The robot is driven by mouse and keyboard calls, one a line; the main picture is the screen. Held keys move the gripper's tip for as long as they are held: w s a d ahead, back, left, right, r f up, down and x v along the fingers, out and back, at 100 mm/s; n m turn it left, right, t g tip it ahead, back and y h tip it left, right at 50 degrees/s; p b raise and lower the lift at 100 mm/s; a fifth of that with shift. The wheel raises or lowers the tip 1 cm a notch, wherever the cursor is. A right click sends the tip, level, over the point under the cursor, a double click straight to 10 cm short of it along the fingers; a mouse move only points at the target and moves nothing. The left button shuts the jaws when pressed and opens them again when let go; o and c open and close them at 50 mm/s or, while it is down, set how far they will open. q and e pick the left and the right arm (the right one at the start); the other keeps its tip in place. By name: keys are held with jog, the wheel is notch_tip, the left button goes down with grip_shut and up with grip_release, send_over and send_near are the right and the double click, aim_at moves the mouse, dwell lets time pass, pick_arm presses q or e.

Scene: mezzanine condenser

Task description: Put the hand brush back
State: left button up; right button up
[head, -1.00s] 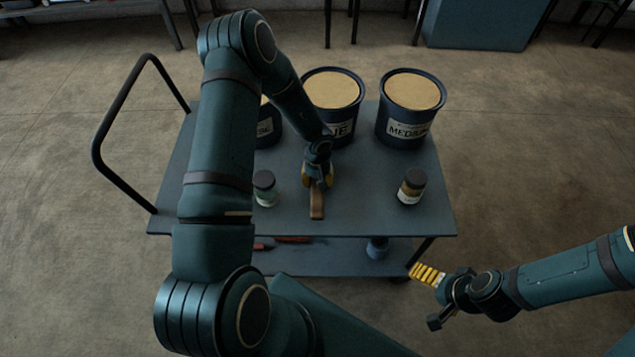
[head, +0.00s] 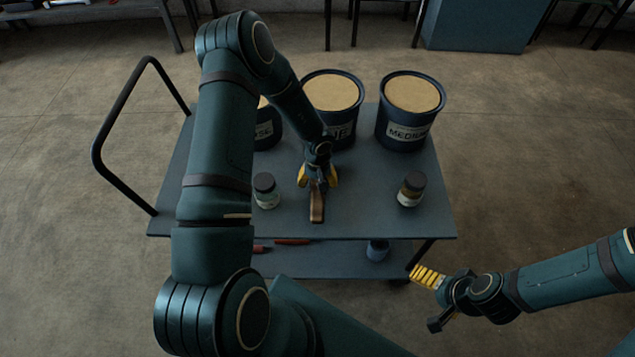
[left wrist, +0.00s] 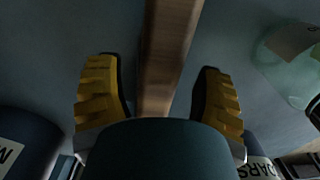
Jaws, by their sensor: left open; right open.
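The hand brush shows as a brown wooden handle (head: 317,205) on the cart's top shelf, near its front middle; its far part is hidden under my left gripper. My left gripper (head: 318,180) is just above the handle, pointing down. In the left wrist view, its yellow fingers stand open on either side of the wooden handle (left wrist: 167,60), with a gap on both sides. My right gripper (head: 428,290) is open and empty, off the cart's front right corner, its yellow finger pads showing.
Dark tubs with tan tops, including one labelled MEDIUM (head: 408,110), line the back of the cart (head: 370,205). A clear jar (head: 265,190) and a brown-filled jar (head: 411,189) flank the brush. Red-handled tools (head: 292,241) lie on the lower shelf.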

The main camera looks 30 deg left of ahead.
pick_arm(q)
notch_tip(320, 180, up, 11)
jog(key=p, duration=0.4)
jog(key=s+d+f+m+h, duration=0.1)
jog(key=s+d+m+h, duration=0.1)
jog(key=s+d, duration=0.5)
jog(key=s+d+f+m+t+h, duration=0.1)
jog(key=s+d+m, duration=0.1)
jog(key=s+d, duration=0.5)
jog(key=d, duration=0.6)
jog(key=shift+s+t+h, duration=0.3)
jog(key=shift+h, duration=0.1)
jog(key=shift+d, duration=0.1)
